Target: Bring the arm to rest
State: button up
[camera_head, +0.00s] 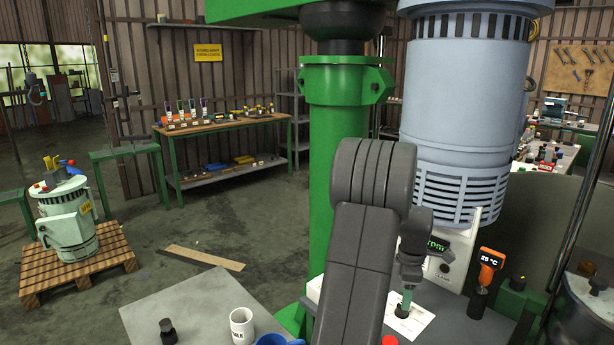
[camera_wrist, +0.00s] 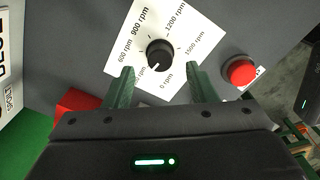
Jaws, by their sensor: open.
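My grey arm (camera_head: 365,230) crosses the middle of the head view, in front of the green column. My gripper (camera_head: 403,308) points down over the white dial plate (camera_head: 420,322). In the wrist view my gripper (camera_wrist: 159,82) is open, with its two green fingers apart and nothing held between them. The black speed knob (camera_wrist: 160,54) lies just beyond and between the fingertips, and I see no contact. Its white mark points toward the low end of the rpm scale.
A red button (camera_wrist: 239,71) sits right of the dial. The green column (camera_head: 333,150) and blue-grey motor (camera_head: 465,95) stand close by my arm. A temperature gauge (camera_head: 489,268) stands to the right. A white mug (camera_head: 242,327) stands on the table at front left.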

notch_tip(320, 180, down, 4)
jog(key=shift+r, duration=0.15)
jog(key=shift+m, duration=0.4)
jog(key=m, duration=0.4)
jog(key=shift+m+p, duration=0.3)
jog(key=m, duration=0.5)
jog(key=shift+p, duration=0.3)
jog(key=m+p, duration=0.1)
jog(key=m, duration=0.4)
jog(key=shift+r+m, duration=0.1)
jog(key=shift+m, duration=0.3)
jog(key=m+p, duration=0.1)
jog(key=m, duration=0.3)
jog(key=shift+m, duration=0.4)
jog(key=shift+a, duration=0.1)
